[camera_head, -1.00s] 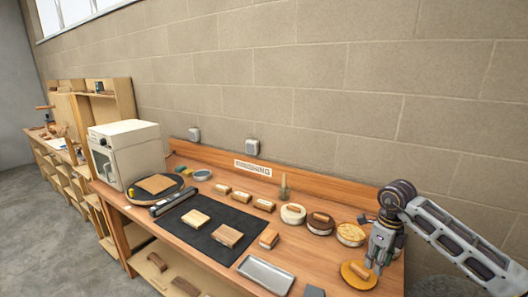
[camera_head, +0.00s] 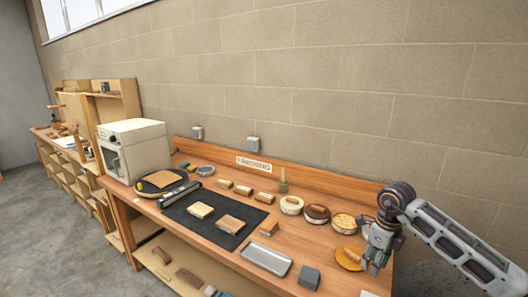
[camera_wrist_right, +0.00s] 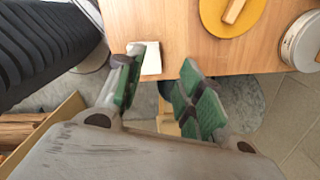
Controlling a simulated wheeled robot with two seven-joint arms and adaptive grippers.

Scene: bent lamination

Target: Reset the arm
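My right arm comes in from the right in the head view. Its gripper (camera_head: 373,262) hangs pointing down at the right end of the bench, just right of the yellow round pad (camera_head: 348,258). In the right wrist view the two green-padded fingers of this gripper (camera_wrist_right: 160,75) are spread apart with nothing held between them. A small white square (camera_wrist_right: 151,58) lies on the bench edge beyond them. My left gripper is in neither view.
The wooden bench (camera_head: 318,267) holds a dark mat (camera_head: 183,211) with wood blocks, a metal tray (camera_head: 266,258), a grey block (camera_head: 309,277), several round tins along the back and a white oven (camera_head: 135,148). Open floor (camera_head: 50,215) lies at the left.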

